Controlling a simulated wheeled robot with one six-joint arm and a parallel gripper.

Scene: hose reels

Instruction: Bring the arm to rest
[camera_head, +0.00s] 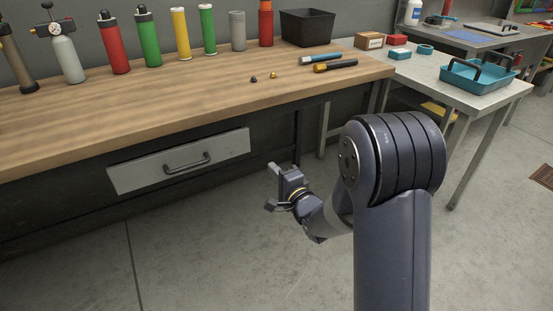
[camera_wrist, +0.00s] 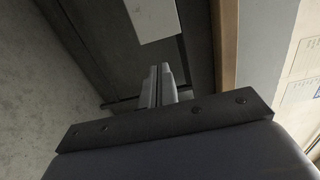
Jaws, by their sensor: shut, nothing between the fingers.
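My gripper (camera_head: 272,187) is in front of the wooden workbench in the head view, below the bench top and to the right of the drawer. It points left toward the bench front and touches nothing that I can see. In the wrist view its two fingers (camera_wrist: 158,85) are together with nothing between them. My arm is bent, with its large elbow joint at the right of the head view.
The wooden bench top (camera_head: 190,95) carries several cylinders, a black bin (camera_head: 307,27) and two torch-like tools (camera_head: 335,66). Its drawer (camera_head: 180,160) looks slightly pulled out. A side table (camera_head: 440,75) holds a teal tray (camera_head: 478,77). Floor (camera_head: 230,260) in front is clear.

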